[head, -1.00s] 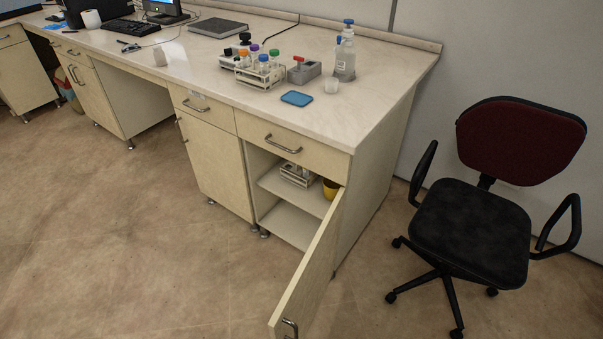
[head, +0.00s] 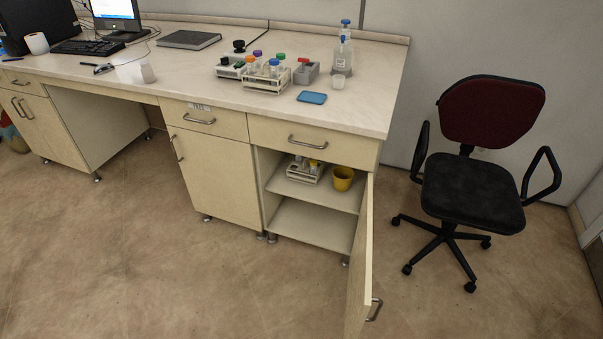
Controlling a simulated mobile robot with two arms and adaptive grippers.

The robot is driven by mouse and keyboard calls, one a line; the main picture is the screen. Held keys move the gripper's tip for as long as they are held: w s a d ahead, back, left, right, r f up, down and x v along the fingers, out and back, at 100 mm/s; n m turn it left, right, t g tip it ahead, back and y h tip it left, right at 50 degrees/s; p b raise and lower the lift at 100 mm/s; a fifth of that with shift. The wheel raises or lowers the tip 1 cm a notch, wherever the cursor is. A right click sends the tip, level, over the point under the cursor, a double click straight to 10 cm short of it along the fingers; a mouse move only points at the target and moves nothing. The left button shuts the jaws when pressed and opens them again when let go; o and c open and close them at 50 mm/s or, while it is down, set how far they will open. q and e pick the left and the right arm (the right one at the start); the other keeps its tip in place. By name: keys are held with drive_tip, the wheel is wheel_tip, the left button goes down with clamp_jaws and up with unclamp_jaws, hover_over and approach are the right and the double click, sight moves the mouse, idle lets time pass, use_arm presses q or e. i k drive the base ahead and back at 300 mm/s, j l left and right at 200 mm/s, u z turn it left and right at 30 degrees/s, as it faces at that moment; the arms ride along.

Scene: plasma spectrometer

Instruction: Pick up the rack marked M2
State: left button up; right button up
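A white rack with several colour-capped tubes (head: 265,82) stands on the bench top; no M2 mark can be read on it. A second small white rack with tubes (head: 303,171) stands on the upper shelf inside the open cabinet, left of a yellow cup (head: 342,179); its marking is too small to read. Neither of my grippers is in view.
The cabinet door (head: 361,262) stands open, jutting out toward me. An office chair (head: 478,180) stands on the right. A blue pad (head: 312,97), a grey block (head: 306,72) and a wash bottle (head: 343,55) are on the bench. The floor in front is clear.

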sight(302, 173)
drive_tip(key=i+j+z, duration=0.2)
drive_tip(key=j, duration=0.3)
drive_tip(key=i+j+z, duration=0.2)
drive_tip(key=j, duration=0.3)
drive_tip(key=j+z, duration=0.2)
drive_tip(key=j, duration=0.35)
